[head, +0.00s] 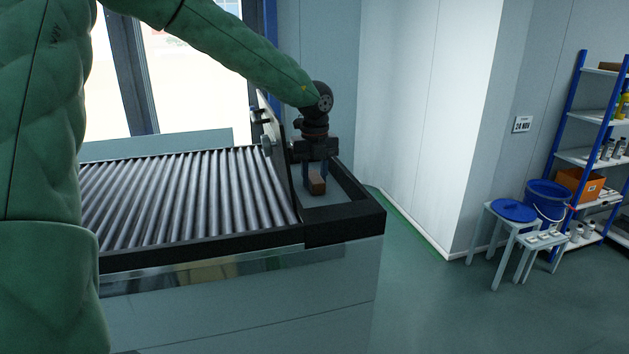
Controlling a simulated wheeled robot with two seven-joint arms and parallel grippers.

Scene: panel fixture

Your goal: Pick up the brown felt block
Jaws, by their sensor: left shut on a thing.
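The brown felt block (317,184) is a small brown box shape at the right end of the roller table, over the black-rimmed tray (345,222). My left gripper (316,176) comes down from above with its fingers on either side of the block, shut on it. I cannot tell whether the block touches the tray floor or hangs just above it. My right gripper does not show.
A dark upright panel (281,150) with knobs stands just left of my gripper. Metal rollers (190,197) fill the table to the left. Stools (515,228), a blue bucket (546,198) and a shelf rack (577,110) stand far right.

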